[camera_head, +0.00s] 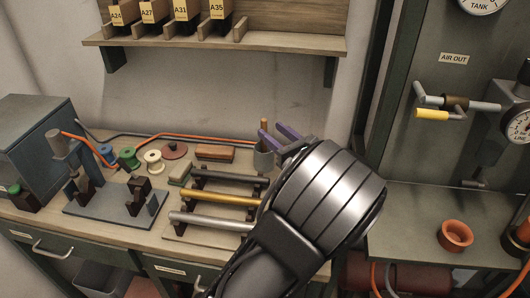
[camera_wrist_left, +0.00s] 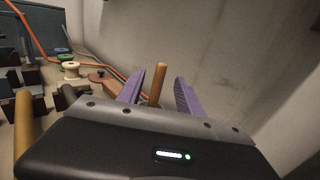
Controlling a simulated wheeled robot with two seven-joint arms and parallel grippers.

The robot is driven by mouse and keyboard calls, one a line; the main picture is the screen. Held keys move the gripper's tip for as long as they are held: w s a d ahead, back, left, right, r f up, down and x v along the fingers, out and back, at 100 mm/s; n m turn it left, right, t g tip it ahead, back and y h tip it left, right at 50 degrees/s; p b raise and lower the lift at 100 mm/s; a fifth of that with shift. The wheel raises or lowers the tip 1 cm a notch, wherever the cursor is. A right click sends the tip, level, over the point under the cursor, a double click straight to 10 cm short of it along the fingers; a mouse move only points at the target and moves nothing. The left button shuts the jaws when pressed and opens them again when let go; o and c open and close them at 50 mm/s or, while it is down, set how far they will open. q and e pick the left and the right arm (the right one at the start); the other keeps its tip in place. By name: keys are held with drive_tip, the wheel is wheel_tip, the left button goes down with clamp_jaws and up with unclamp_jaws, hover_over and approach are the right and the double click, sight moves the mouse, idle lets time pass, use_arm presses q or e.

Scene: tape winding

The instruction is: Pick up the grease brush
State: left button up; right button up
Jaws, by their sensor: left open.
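The grease brush (camera_head: 264,126) stands upright in a grey cup (camera_head: 262,157) at the back right of the bench, with only its wooden handle showing. My left gripper (camera_head: 275,134) is open, its purple fingers close to the handle. In the left wrist view the handle (camera_wrist_left: 159,84) shows between the two spread fingers, with a gap on each side. The brush's lower end is hidden in the cup. My right gripper is not in view.
Several rods (camera_head: 218,196) lie on a rack left of my arm. Spools (camera_head: 153,161), a brown block (camera_head: 215,152) and a winding fixture (camera_head: 118,208) are farther left. A wall shelf (camera_head: 215,45) hangs above. An orange cup (camera_head: 455,235) stands on the right counter.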

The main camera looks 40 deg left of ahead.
use_arm(q)
drive_tip(key=shift+a, duration=0.1)
drive_tip(key=shift+x, duration=0.8)
drive_tip(key=shift+w+a, duration=0.15)
drive_tip(key=shift+a, duration=0.3)
drive_tip(key=x, duration=0.5)
drive_tip(key=shift+a+f, duration=0.1)
drive_tip(key=shift+f, duration=0.05)
drive_tip(key=shift+c, duration=0.2)
clamp_jaws()
